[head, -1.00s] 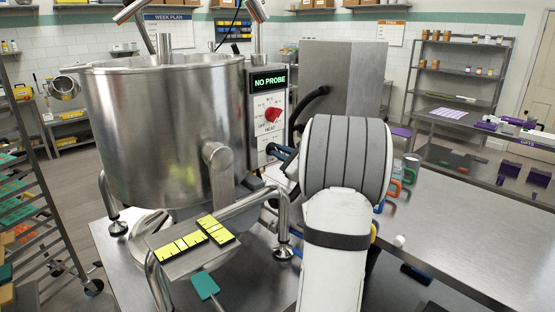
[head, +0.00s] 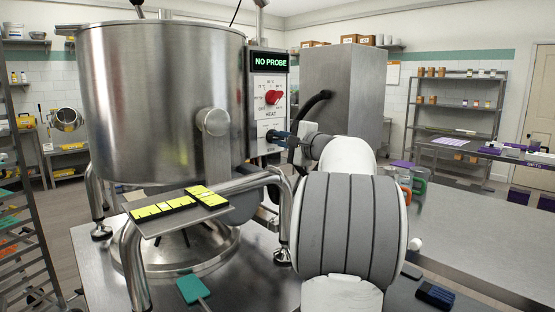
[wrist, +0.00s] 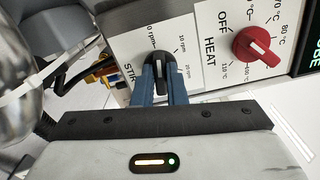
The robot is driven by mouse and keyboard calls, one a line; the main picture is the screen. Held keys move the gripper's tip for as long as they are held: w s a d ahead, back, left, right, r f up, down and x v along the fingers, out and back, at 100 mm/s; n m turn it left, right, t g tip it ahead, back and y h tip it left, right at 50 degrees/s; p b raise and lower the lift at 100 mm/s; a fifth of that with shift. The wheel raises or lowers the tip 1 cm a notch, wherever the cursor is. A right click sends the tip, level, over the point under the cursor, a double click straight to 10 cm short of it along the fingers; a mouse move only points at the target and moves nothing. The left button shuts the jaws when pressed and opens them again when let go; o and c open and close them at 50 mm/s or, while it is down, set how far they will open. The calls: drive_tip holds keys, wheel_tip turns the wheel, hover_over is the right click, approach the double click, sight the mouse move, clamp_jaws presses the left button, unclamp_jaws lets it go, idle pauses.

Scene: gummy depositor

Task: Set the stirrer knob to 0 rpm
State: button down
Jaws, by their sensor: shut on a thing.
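The black stirrer knob (wrist: 160,66) sits on a white dial plate marked STIR and in rpm, seen in the wrist view. My gripper (wrist: 159,82) has its two blue fingers closed on the knob from either side. The 0 rpm mark lies just above the knob and the 10 rpm mark to its upper right. The fingers partly cover the knob, and I cannot tell exactly which mark it points to. In the head view my gripper (head: 277,136) reaches the lower part of the control panel (head: 267,128), and the knob is hidden there.
The red HEAT knob (wrist: 257,47) is close beside the stirrer knob; it also shows in the head view (head: 273,97) under the NO PROBE display (head: 271,61). The big steel kettle (head: 160,100) stands to the left. A tilted shelf (head: 180,217) holds yellow-and-black pieces.

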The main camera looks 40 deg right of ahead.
drive_tip(key=n+b, duration=0.2)
drive_tip(key=b, duration=0.1)
drive_tip(key=shift+d+f, duration=0.1)
drive_tip(key=shift+f, duration=0.2)
drive_tip(key=shift+r, duration=0.2)
drive_tip(key=c, duration=1.7)
unclamp_jaws()
drive_tip(key=shift+o, duration=1.2)
drive_tip(key=shift+s, duration=0.1)
drive_tip(key=s, duration=0.7)
drive_tip(key=shift+s+d, duration=0.3)
